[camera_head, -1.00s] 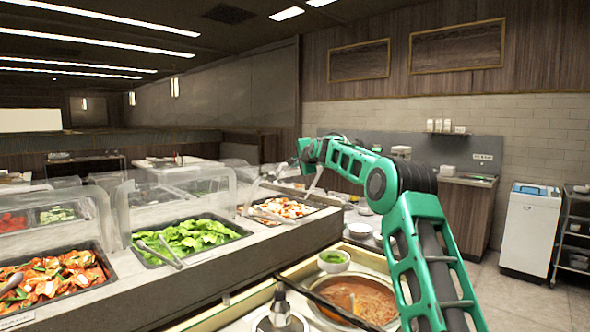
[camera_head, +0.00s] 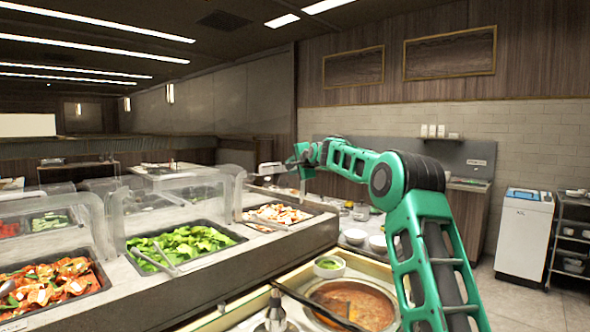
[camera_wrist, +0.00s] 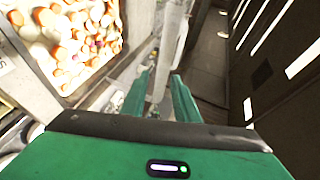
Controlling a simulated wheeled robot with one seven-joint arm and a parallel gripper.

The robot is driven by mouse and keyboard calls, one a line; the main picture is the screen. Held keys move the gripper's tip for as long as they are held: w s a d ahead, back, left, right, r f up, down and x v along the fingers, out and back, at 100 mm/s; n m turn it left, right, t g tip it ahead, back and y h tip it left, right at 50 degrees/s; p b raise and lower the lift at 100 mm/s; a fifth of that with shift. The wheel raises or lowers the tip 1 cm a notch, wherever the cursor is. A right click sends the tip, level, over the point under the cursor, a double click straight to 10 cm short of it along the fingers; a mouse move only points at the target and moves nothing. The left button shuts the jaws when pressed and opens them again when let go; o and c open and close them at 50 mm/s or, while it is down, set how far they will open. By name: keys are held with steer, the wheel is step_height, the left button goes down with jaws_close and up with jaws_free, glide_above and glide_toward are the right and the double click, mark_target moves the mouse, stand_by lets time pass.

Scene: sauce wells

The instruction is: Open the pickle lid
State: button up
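My gripper (camera_head: 288,165) is at the far end of the counter, small in the head view, above and beyond a tray of white and orange pieces (camera_head: 277,213). That tray also shows at the upper left of the wrist view (camera_wrist: 72,35). I cannot read a label that marks it as pickle. In the wrist view my gripper's two green fingers (camera_wrist: 160,97) are apart. A pale bar (camera_wrist: 173,38) runs up the picture between and beyond them, and gaps show beside it. I cannot tell if it is a lid edge. A clear cover (camera_head: 233,184) stands left of the tray.
Trays of green leaves (camera_head: 188,242) and red-orange food (camera_head: 55,283) sit nearer on the counter with clear covers. A soup pot (camera_head: 352,298) and a bowl of greens (camera_head: 329,265) are below my arm. A white appliance (camera_head: 524,233) stands at the right.

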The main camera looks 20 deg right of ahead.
steer(key=v, duration=0.8)
steer(key=shift+a, duration=0.1)
